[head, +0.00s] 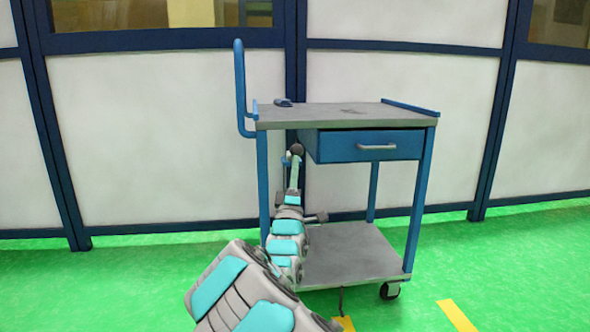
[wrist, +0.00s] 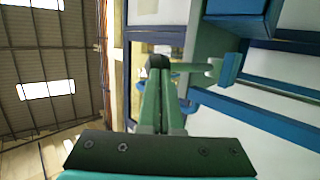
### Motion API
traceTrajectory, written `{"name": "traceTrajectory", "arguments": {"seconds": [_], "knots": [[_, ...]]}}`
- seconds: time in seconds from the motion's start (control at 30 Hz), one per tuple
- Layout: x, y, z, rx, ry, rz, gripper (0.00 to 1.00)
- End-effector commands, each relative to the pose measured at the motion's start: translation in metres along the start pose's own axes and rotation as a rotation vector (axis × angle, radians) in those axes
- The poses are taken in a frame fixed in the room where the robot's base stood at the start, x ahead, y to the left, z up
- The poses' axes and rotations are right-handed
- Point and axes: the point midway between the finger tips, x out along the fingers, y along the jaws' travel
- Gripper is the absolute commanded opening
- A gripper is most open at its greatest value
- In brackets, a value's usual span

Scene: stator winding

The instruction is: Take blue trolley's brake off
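The blue trolley (head: 347,118) stands in front of the wall panels, with a grey top, a drawer, an upright push handle (head: 240,88) at the left and a lower shelf. My arm reaches up along its left side, in front of the left leg. My gripper (head: 295,155) points upward beside the drawer's left end, below the top. In the wrist view my gripper's fingers (wrist: 158,68) come together at a dark rounded tip, with nothing clearly held. Blue trolley parts (wrist: 245,110) lie right of them.
A small dark object (head: 283,102) lies on the trolley top's left end. A black caster (head: 389,290) shows under the right front corner. The green floor (head: 510,265) is free to the right, with yellow markings (head: 457,315). Blue-framed panels (head: 150,140) close off the back.

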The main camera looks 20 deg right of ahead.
Motion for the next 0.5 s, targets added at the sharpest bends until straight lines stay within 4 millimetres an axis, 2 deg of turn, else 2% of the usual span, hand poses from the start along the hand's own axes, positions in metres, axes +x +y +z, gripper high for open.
{"name": "traceTrajectory", "arguments": {"seconds": [0.17,0.5], "knots": [[0.013,0.013,-0.003,-0.005,0.001,-0.023,0.0],[0.051,0.037,-0.009,-0.062,0.0,-0.302,0.0]]}}
